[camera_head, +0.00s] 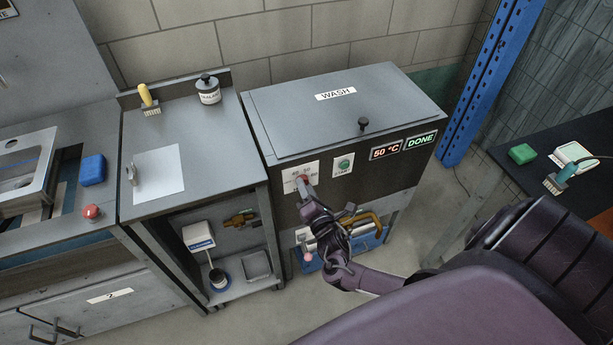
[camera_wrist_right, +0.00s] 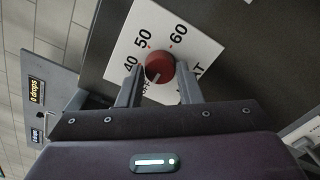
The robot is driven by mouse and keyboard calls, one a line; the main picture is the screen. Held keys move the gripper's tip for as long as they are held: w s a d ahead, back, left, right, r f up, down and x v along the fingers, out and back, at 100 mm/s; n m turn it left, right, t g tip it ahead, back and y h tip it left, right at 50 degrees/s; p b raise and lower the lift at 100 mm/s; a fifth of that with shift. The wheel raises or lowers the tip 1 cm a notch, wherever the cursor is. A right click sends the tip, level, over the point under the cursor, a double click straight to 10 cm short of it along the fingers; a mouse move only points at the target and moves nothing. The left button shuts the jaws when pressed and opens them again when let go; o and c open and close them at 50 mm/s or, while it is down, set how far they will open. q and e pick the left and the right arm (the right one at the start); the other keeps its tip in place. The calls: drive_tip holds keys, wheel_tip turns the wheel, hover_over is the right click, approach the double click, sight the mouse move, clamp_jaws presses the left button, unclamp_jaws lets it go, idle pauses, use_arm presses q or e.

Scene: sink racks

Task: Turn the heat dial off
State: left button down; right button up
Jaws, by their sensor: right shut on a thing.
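The heat dial is a round red knob (camera_wrist_right: 160,68) on a white plate (camera_wrist_right: 138,38) marked 40, 50 and 60. In the wrist view its white pointer line slants to the lower left, toward small lettering partly hidden by a finger. In the head view the white plate (camera_head: 292,184) is on the front of the wash machine (camera_head: 345,115), and the dial is mostly covered. My right gripper (camera_head: 303,183) is at the dial, its two fingers (camera_wrist_right: 160,88) shut on it from either side. My left gripper is not in view.
Right of the dial are a green start button (camera_head: 343,165), a 50 °C display (camera_head: 386,149) and a lit DONE display (camera_head: 421,140). Below is a handle (camera_head: 368,219) near a blue tray. A metal side table (camera_head: 200,165) stands at the left.

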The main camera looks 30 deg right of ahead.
drive_tip(key=o, duration=1)
drive_tip(key=v, duration=0.8)
drive_tip(key=shift+d+b, duration=0.1)
drive_tip(key=shift+b, duration=0.2)
drive_tip(key=shift+w, duration=0.1)
